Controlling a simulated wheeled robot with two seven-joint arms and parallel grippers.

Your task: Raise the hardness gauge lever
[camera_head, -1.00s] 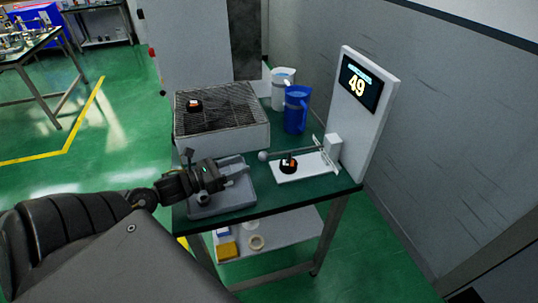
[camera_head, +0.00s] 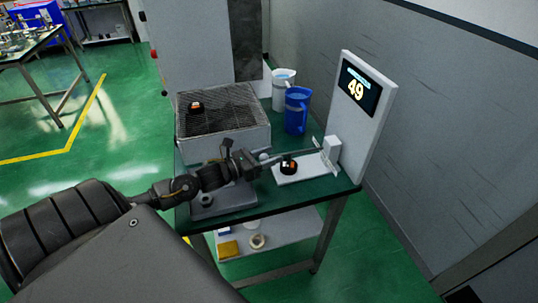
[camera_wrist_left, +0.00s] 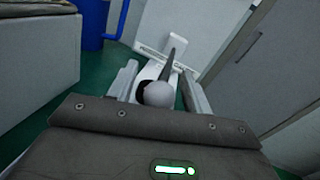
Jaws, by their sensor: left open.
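The hardness gauge (camera_head: 375,115) is a white upright panel whose screen reads 49, with a white base plate (camera_head: 290,178) on the green table. Its lever (camera_head: 305,152) runs left from a white block on the panel. In the left wrist view the lever's round grey knob (camera_wrist_left: 158,94) lies between the fingers of my left gripper (camera_wrist_left: 160,70). My left gripper (camera_head: 262,160) is open at the lever's left end in the head view, partly covering the knob. A black part with an orange mark (camera_head: 289,163) sits on the base plate under the lever. My right gripper is out of view.
A grey tray (camera_head: 225,205) lies under my left arm. A wire-mesh-topped box (camera_head: 225,120) holding another black part (camera_head: 196,107) stands behind it. A blue jug (camera_head: 297,108) and a white jug (camera_head: 282,90) stand behind the gauge base. A lower shelf (camera_head: 285,232) holds small items.

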